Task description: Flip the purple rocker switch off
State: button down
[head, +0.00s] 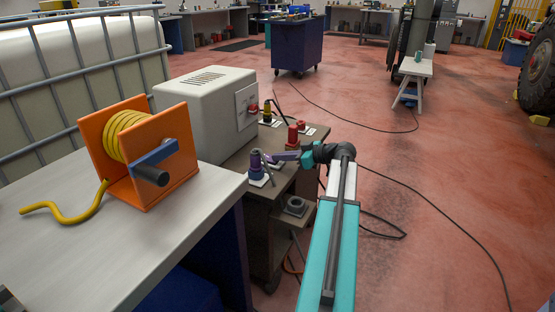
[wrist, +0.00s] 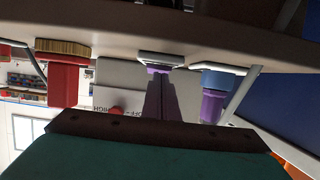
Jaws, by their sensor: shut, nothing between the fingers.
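The purple rocker switch (wrist: 152,69) shows as a small purple strip on a white plate (wrist: 160,57) in the wrist view, which looks upside down. My gripper's narrow grey-purple fingers (wrist: 160,82) are shut together and empty, with their tips at or very close to the switch. They cover most of it, so contact and its tilt cannot be told. In the head view my gripper (head: 268,159) reaches left over the brown cart (head: 238,160). The switch is not clearly visible there, near or behind the fingers.
A blue-and-purple fitting (head: 256,167) stands just left of my fingertips. A red fitting (head: 292,135) is behind my gripper. A pale grey box (head: 205,105) with a red switch (head: 254,108) stands at the cart's left. An orange reel (head: 150,170) sits on the near table.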

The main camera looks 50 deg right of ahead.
jog(key=shift+w+a, duration=0.25)
jog(key=shift+r, duration=0.1)
jog(key=shift+s+d+r, duration=0.1)
jog(key=shift+r, duration=0.1)
jog(key=shift+r, duration=0.5)
jog(key=shift+r, duration=0.15)
